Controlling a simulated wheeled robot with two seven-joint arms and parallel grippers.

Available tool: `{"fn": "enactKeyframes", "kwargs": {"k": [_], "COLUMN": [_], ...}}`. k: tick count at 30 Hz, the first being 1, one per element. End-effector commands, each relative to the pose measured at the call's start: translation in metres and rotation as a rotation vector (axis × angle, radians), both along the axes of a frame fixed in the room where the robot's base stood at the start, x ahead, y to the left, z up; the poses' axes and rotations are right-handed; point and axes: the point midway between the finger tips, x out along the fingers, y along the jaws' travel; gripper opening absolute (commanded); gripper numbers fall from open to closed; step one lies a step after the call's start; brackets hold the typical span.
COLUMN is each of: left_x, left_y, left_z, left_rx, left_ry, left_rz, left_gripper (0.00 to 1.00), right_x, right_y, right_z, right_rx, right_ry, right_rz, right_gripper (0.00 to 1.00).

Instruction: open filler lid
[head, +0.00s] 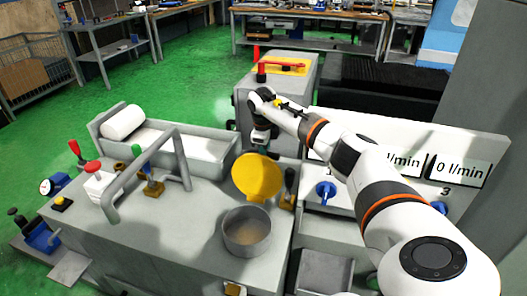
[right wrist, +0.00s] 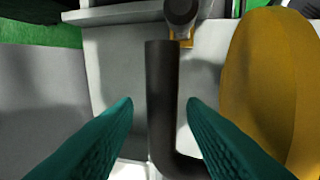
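The yellow filler lid (head: 257,178) stands raised, close to upright, at the back of the round grey filler neck (head: 247,228), whose opening is uncovered. My right gripper (head: 261,140) is just above and behind the lid in the head view. In the right wrist view its teal fingers (right wrist: 160,115) are apart, with a dark bent bar (right wrist: 162,95) showing between them; I cannot tell whether they touch it. The yellow lid (right wrist: 268,85) is beside the fingers on the right in that view. My left gripper is not in view.
A grey tube handle (head: 145,165) rises left of the filler. A lever (head: 288,188) stands close to the lid's right. A tray with a white roll (head: 122,122) lies behind. A panel with blue knobs (head: 326,192) is at right.

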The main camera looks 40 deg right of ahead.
Motion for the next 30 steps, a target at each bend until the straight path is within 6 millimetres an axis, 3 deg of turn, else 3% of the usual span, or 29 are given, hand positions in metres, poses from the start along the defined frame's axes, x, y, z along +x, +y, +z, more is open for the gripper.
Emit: {"fn": "enactKeyframes", "kwargs": {"k": [9,13,24,30], "left_x": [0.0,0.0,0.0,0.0], "left_y": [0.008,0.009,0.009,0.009], "left_z": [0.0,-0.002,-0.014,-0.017], "left_rx": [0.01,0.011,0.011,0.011], "left_ry": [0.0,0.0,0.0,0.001], "left_rz": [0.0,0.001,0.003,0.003], "left_gripper": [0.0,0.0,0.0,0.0], "right_x": [-0.002,-0.002,-0.008,-0.011], "right_y": [0.001,0.002,0.014,0.018], "right_z": [-0.002,0.007,0.08,0.108], "right_rx": [0.001,0.0,0.0,0.0], "right_ry": [0.009,0.005,0.003,0.005], "right_rz": [0.001,0.001,0.002,0.001], "right_gripper": [0.44,0.44,0.44,0.44]}}
